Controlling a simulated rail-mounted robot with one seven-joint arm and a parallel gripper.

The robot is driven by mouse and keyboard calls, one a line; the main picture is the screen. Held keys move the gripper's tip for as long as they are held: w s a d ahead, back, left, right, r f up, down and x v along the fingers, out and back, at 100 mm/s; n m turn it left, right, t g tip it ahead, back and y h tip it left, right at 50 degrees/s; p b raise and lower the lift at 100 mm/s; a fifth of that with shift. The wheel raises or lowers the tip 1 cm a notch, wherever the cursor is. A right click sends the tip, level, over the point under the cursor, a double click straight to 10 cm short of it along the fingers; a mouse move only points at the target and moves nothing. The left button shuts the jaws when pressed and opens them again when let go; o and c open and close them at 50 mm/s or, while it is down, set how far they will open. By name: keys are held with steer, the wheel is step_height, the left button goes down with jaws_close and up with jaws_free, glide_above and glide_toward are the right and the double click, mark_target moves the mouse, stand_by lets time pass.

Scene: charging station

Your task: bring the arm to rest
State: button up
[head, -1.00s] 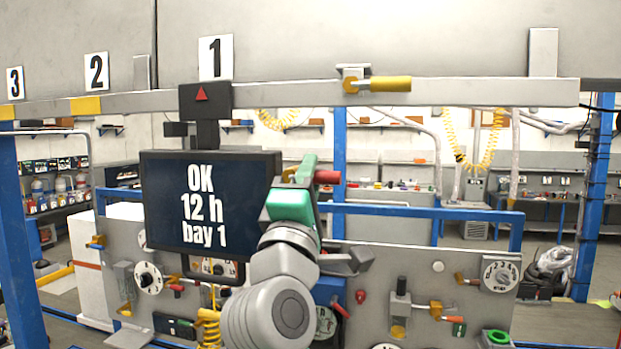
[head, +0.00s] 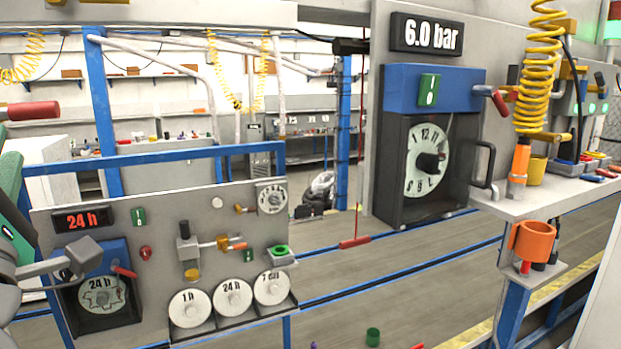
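My arm is at the left edge, mostly cut off by the frame. The grey end of my gripper (head: 78,257) shows in front of the left panel, overlapping the blue unit with the round dial. Its fingertips cannot be made out clearly, so I cannot tell whether it is open or shut. A green part (head: 10,205) and a red cylinder (head: 33,111) show beside my arm. I cannot tell whether they belong to it or are held.
The left panel (head: 150,225) carries a "24 h" display (head: 84,220) and several dials. At right stand a blue-topped dial unit (head: 435,90) under a "6.0 bar" sign (head: 426,35) and a shelf (head: 540,198) with an orange holder (head: 532,243).

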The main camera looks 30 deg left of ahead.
steer(key=w+d+m+t+h+p, duration=0.1)
steer(key=w+d+m+t+h, duration=0.35)
steer(key=d+m, duration=0.5)
steer(key=w+d+m+t+h+p, duration=0.1)
steer(key=w+d+m+t+h, duration=0.4)
steer(key=d, duration=0.7)
steer(key=d+f+m+t+h, duration=0.1)
steer(key=d+m+h, duration=0.4)
steer(key=d, duration=0.6)
steer(key=d+f+m+t+h+p, duration=0.1)
steer(key=d+f+m+h, duration=0.2)
steer(key=d+m+h, duration=0.3)
steer(key=w+d+m, duration=0.1)
steer(key=d+m, duration=0.3)
steer(key=d, duration=0.2)
steer(key=shift+d+f, duration=0.15)
steer(key=shift+d, duration=0.1)
